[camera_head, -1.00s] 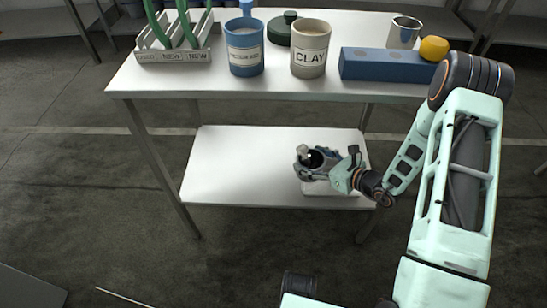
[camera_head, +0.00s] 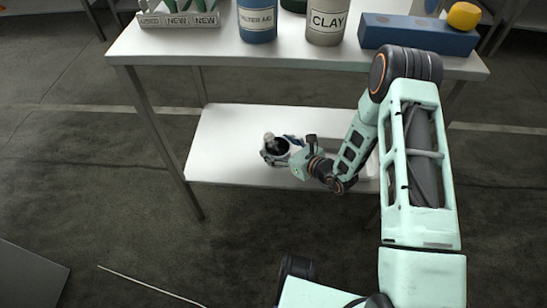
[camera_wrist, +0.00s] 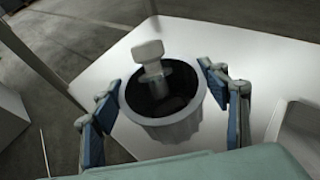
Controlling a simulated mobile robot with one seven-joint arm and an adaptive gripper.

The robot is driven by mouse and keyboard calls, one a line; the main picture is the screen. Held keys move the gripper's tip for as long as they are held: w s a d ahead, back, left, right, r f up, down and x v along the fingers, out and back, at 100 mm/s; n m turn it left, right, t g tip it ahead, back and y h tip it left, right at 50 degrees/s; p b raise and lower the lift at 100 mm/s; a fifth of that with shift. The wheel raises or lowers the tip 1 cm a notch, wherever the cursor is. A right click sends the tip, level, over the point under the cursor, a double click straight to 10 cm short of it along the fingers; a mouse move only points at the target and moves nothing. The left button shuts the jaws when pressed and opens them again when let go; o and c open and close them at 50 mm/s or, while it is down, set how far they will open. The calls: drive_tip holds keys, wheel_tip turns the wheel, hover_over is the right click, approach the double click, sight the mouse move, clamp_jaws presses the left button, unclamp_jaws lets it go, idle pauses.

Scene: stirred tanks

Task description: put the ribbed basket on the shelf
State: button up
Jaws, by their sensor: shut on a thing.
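The ribbed basket (camera_wrist: 170,130) is a light grey, fluted round container with a dark inside. A pale block-headed object (camera_wrist: 150,60) stands up in it. My gripper (camera_wrist: 160,92) is shut on the basket, with one blue-padded finger on either side. In the head view the basket (camera_head: 277,150) is upright over the left-middle part of the white lower shelf (camera_head: 226,140). I cannot tell whether its base touches the shelf. My gripper (camera_head: 283,153) reaches it from the right and partly hides it.
A pale tray-like thing (camera_wrist: 300,135) lies on the shelf to the right, mostly behind my arm in the head view. The shelf's left part is clear.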

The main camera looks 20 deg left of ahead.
sight(276, 155)
drive_tip(key=shift+a+f, duration=0.4)
drive_tip(key=shift+a+f+b, duration=0.2)
drive_tip(key=shift+f+b, duration=0.25)
drive_tip(key=shift+f, duration=0.5)
drive_tip(key=shift+a+f+b, duration=0.15)
drive_tip(key=shift+f+b, duration=0.25)
drive_tip(key=shift+f, duration=0.5)
drive_tip(key=shift+f, duration=0.2)
drive_tip(key=o, duration=1.2)
drive_tip(key=shift+r, duration=0.1)
drive_tip(key=shift+s+d+r, duration=0.1)
drive_tip(key=shift+d+r, duration=0.1)
drive_tip(key=p+v, duration=0.4)
drive_tip(key=v, duration=0.7)
drive_tip(key=shift+s+d, duration=0.2)
drive_tip(key=shift+d, duration=0.05)
